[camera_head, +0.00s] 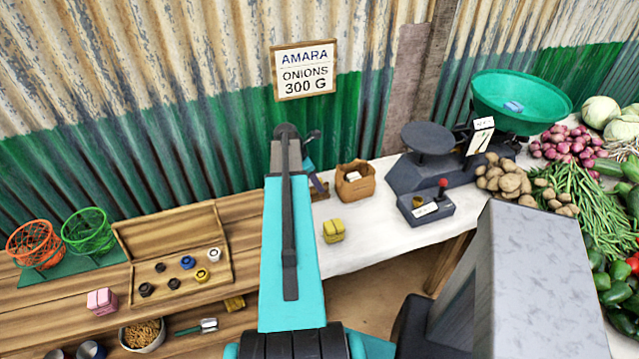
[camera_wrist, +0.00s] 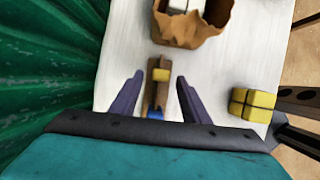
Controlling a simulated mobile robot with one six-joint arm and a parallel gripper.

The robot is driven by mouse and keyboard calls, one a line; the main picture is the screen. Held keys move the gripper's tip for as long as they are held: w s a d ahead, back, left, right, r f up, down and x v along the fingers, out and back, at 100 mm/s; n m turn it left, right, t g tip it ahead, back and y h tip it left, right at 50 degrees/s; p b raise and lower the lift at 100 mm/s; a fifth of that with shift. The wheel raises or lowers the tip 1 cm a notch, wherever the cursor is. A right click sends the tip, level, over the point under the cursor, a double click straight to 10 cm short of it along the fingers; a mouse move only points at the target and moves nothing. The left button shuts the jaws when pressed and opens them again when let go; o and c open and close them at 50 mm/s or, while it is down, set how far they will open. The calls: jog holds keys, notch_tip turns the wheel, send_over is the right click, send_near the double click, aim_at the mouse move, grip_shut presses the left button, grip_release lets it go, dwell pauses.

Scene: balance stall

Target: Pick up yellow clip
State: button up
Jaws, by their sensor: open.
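A small yellow piece (camera_wrist: 161,75), which looks like the yellow clip, sits on a narrow brown wooden holder (camera_wrist: 153,96) in the wrist view. My gripper (camera_wrist: 159,79) is open and empty, with one dark finger on each side of the holder. The yellow piece lies between the fingertips in the picture; how far below them it is, I cannot tell. A bit of blue (camera_wrist: 155,114) shows at the holder's near end. In the head view my arm hides the yellow piece, and only part of the wooden holder (camera_head: 321,193) shows.
A yellow tied block (camera_wrist: 252,104) lies to the right on the white cloth. A brown paper bag (camera_head: 355,182) with white contents stands just beyond the holder. A dark scale (camera_head: 440,172) and a control box (camera_head: 426,206) stand further right. The corrugated wall (camera_wrist: 40,70) is close on the left.

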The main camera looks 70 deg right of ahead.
jog(key=shift+p+x, duration=0.5)
jog(key=shift+x, duration=1.1)
jog(key=shift+c, duration=0.4)
grip_shut()
